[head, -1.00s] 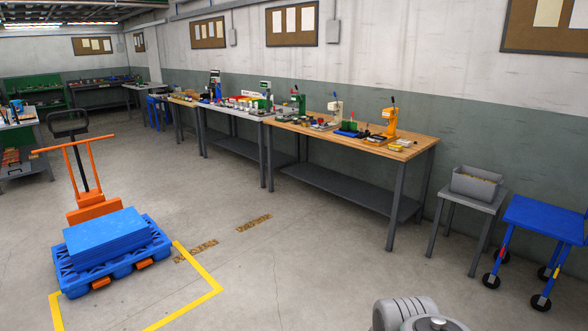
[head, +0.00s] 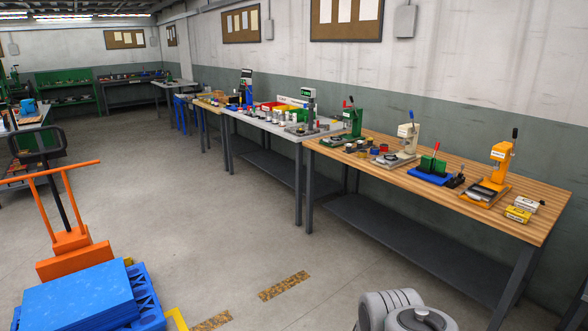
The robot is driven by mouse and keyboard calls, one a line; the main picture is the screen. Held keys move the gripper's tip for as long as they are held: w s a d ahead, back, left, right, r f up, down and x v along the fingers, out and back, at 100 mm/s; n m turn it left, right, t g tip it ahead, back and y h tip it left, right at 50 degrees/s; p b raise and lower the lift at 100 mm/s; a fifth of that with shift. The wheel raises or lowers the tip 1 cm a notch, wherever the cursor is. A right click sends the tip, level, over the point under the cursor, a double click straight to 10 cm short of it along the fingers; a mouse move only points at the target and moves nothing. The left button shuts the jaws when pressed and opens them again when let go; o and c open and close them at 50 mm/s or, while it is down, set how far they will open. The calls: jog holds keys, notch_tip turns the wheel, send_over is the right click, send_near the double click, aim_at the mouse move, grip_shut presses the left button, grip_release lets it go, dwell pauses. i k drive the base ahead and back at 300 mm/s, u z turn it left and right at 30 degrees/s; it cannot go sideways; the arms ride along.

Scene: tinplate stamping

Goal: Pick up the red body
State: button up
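I cannot tell which thing is the red body. Small red spots show among the parts on the wooden bench (head: 470,203) and the grey bench (head: 262,122), too small to make out. A small round reddish part (head: 384,148) lies on the wooden bench near the cream press. A red bin (head: 267,106) stands at the back of the grey bench. My gripper is not in view; only a grey rounded part of my own body shows at the bottom edge.
A green press (head: 353,118), cream press (head: 407,139) and orange press (head: 500,165) stand on the wooden bench. A pallet truck (head: 68,240) with blue sheets (head: 75,298) stands at the left. The floor between is clear.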

aim_at(384, 148)
jog(key=i, duration=3.05)
jog(key=z, duration=0.25)
jog(key=i, duration=2.1)
jog(key=z, duration=0.05)
